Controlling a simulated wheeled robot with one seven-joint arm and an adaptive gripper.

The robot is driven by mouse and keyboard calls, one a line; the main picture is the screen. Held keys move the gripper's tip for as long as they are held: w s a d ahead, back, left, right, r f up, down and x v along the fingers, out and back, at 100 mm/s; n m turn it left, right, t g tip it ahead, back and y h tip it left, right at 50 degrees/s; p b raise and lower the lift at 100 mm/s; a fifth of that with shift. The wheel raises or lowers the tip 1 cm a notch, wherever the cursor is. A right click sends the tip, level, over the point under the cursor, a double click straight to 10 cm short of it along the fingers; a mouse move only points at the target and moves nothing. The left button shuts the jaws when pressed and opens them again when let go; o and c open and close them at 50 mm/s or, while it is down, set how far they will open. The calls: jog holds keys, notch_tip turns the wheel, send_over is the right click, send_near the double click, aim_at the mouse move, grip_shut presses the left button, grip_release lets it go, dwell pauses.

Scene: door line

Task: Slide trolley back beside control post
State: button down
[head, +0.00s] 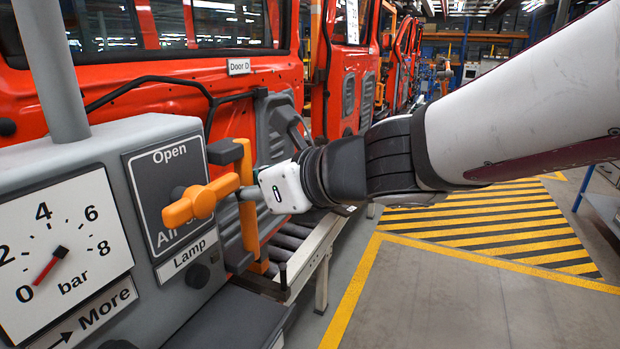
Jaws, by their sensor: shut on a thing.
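The control post is a grey box (150,128) at left, with a bar gauge (62,255), its red needle near 0, and an orange valve lever (198,201) on an "Open / Air" plate. The trolley (325,245) is a low, pale frame with rollers, right beside and behind the post. An upright orange bar handle (246,240) on dark brackets stands between them and appears to belong to the trolley. My gripper (246,193) reaches in from the right and is shut on this upright handle, just right of the lever's end. The fingertips are partly hidden.
A yellow-and-black striped floor area (490,225) and clear grey floor (440,310) lie to the right. A blue-legged table (600,205) stands at the right edge.

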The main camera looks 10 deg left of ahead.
jog(key=shift+s, duration=0.15)
jog(key=c, duration=1.7)
grip_release()
jog(key=v, duration=1.2)
